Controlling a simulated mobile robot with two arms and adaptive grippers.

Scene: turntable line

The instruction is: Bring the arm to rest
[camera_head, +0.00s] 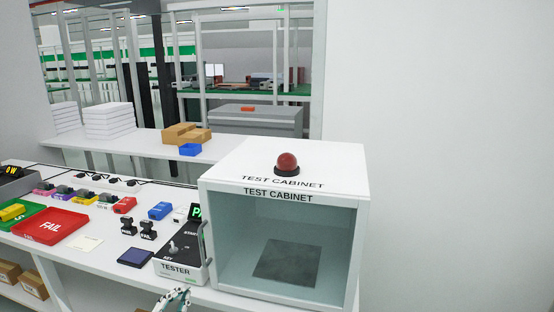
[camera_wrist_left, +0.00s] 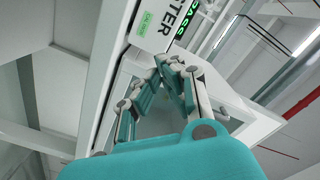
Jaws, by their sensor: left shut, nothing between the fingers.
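My left gripper (camera_head: 176,299) shows only in part at the bottom edge of the head view, in front of the table's front edge and below the tester (camera_head: 182,262). In the left wrist view my left gripper (camera_wrist_left: 165,70) has its fingertips together with nothing between them. The tester's label and lit green display also show at the top of that view. My right gripper is not in view.
The test cabinet (camera_head: 207,240) stands open at the front, right of the tester, with a red dome lamp (camera_head: 287,162) on top. A red FAIL tray (camera_head: 50,227), a dark blue pad (camera_head: 135,257) and two stamps lie to the left. The wall at right is bare.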

